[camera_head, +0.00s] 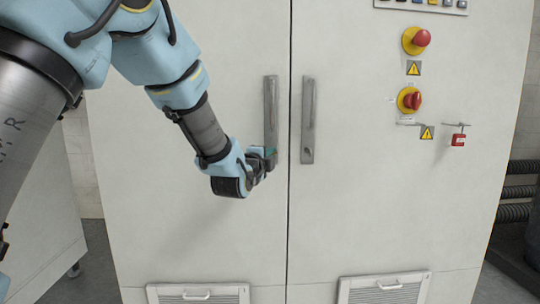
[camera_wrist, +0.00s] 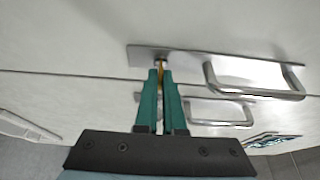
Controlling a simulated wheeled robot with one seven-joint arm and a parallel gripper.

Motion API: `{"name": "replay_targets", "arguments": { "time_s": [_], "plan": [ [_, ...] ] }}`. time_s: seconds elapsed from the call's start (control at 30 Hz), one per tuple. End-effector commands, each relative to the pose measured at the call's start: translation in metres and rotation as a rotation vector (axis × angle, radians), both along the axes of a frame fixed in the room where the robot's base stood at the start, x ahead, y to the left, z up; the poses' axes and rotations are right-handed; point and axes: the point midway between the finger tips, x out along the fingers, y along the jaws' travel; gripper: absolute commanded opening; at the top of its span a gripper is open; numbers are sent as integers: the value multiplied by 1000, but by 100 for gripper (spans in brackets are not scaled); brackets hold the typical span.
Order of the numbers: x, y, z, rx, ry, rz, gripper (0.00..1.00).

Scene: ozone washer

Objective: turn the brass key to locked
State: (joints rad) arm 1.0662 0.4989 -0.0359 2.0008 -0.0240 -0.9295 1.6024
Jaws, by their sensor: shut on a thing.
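My gripper (camera_head: 268,157) is at the lower end of the left door handle (camera_head: 270,108) in the head view. In the wrist view its green fingers (camera_wrist: 160,78) are close together, with a thin piece of the brass key (camera_wrist: 161,68) between their tips. The key sits at one end of the metal plate of the left handle (camera_wrist: 255,92). The fingers hide most of the key, and I cannot tell which way it is turned. In the head view the key is hidden behind my gripper.
The right door handle (camera_head: 308,115) stands close beside the left one, across the door seam. Red knobs on yellow discs (camera_head: 413,41) and a small red padlock (camera_head: 458,140) are on the right door. Vent grilles (camera_head: 198,294) are low down. The door faces between are clear.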

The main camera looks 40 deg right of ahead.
Motion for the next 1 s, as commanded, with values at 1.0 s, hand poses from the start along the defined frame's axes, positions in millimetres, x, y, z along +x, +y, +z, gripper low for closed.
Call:
{"name": "replay_targets", "arguments": {
  "time_s": [1.0],
  "plan": [
    [-1, -1, -13, -491, 399, -2, 0]
  ]
}}
